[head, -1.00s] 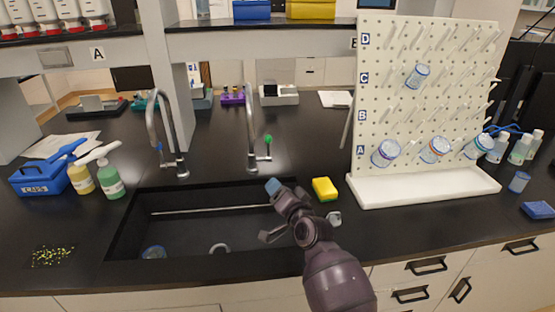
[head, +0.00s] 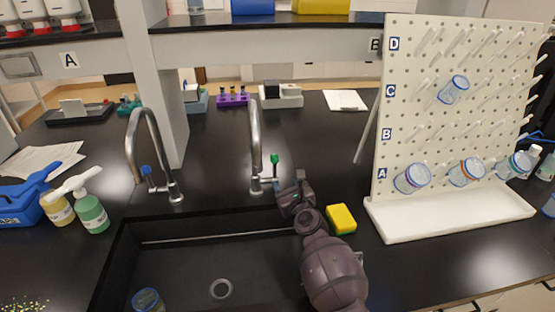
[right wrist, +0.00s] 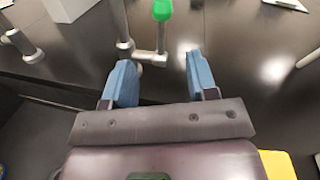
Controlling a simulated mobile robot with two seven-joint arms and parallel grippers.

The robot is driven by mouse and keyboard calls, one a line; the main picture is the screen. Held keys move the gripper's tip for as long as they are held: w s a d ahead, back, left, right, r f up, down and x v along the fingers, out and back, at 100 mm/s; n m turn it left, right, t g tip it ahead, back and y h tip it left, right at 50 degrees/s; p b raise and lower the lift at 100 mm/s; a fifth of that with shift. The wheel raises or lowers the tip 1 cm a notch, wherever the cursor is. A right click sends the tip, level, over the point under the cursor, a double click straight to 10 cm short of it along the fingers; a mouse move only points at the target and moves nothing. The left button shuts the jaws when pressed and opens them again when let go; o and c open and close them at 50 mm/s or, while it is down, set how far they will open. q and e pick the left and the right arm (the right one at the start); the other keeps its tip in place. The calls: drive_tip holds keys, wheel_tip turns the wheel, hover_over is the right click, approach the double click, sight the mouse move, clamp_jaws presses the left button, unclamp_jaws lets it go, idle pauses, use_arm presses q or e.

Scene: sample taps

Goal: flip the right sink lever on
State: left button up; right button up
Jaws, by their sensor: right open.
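The right faucet (head: 255,145) stands behind the sink, with a green-tipped lever (head: 275,160) on its right side. The lever's green tip also shows in the right wrist view (right wrist: 162,10), standing upright just beyond the fingers. My right gripper (head: 288,184) is just to the right of the faucet base, close to the lever. In the right wrist view its two blue fingertips (right wrist: 160,78) are spread apart with nothing between them, and the lever stem lies ahead of the gap. Whether a finger touches it I cannot tell. My left gripper is out of view.
The left faucet (head: 150,150) has a blue-tipped lever. The black sink (head: 190,262) lies below my right arm, with a jar (head: 147,300) in it. A yellow sponge (head: 341,219) sits right of my gripper. A pegboard rack (head: 440,110) with several containers stands farther right.

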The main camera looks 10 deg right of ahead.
sight(275, 164)
drive_tip(key=w+b, duration=0.1)
drive_tip(key=w, duration=0.1)
drive_tip(key=w+a+m+b, duration=0.1)
drive_tip(key=w+b, duration=0.1)
drive_tip(key=w, duration=0.1)
drive_tip(key=w+m+b, duration=0.1)
drive_tip(key=w, duration=0.2)
drive_tip(key=shift+a, duration=0.2)
drive_tip(key=shift+w+a+b, duration=0.2)
drive_tip(key=shift+w+b, duration=0.6)
drive_tip(key=shift+w, duration=0.1)
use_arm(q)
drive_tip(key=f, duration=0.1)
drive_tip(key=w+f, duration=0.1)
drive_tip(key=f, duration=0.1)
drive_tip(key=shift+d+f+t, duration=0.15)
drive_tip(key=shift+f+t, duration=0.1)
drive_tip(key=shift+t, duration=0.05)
use_arm(e)
drive_tip(key=shift+w+r, duration=0.15)
drive_tip(key=shift+w, duration=0.1)
clamp_jaws()
